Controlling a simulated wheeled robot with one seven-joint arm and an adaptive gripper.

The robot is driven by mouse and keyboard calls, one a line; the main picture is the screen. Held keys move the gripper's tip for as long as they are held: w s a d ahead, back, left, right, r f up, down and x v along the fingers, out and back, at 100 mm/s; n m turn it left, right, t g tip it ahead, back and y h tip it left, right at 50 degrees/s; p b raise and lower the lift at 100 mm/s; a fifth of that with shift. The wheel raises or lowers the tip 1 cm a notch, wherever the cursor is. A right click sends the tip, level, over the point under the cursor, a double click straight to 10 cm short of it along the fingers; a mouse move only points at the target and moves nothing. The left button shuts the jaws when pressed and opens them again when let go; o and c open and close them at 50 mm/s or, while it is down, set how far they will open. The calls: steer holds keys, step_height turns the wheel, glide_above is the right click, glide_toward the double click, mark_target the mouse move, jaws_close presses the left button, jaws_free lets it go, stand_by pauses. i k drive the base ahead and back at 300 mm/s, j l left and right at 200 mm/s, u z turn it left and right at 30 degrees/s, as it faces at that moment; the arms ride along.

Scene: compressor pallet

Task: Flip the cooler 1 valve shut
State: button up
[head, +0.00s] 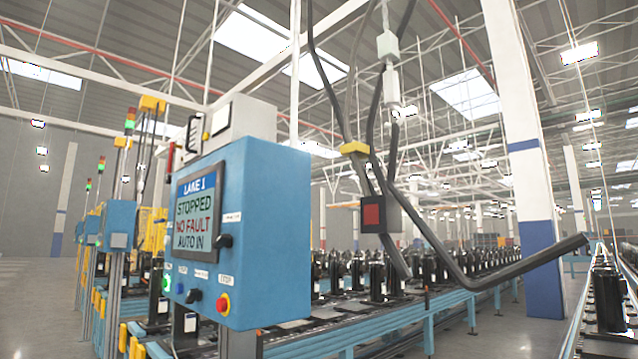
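No valve marked cooler 1 can be made out in the head view. A blue control cabinet (270,205) stands at the left centre. Its screen (197,212) reads LANE 1, STOPPED, NO FAULT, AUTO IN. A small red upright part (170,160), possibly a handle, shows at the upper left of the cabinet; I cannot tell what it belongs to. Black knobs (193,296) and a red push button (223,304) sit on the cabinet's front. My gripper is not in view.
A conveyor line (400,312) with several black compressors runs behind the cabinet to the right. A white and blue column (530,170) stands at right. Grey floor (30,310) is open at the far left.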

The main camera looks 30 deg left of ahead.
mark_target(173, 146)
steer(key=i+j+u, duration=0.1)
steer(key=j+u, duration=0.3)
steer(key=i+j+u, duration=0.15)
steer(key=j+u, duration=0.25)
steer(key=i+j+u, duration=0.15)
steer(key=u, duration=0.25)
steer(key=i+j+u, duration=0.2)
steer(key=i+j, duration=0.65)
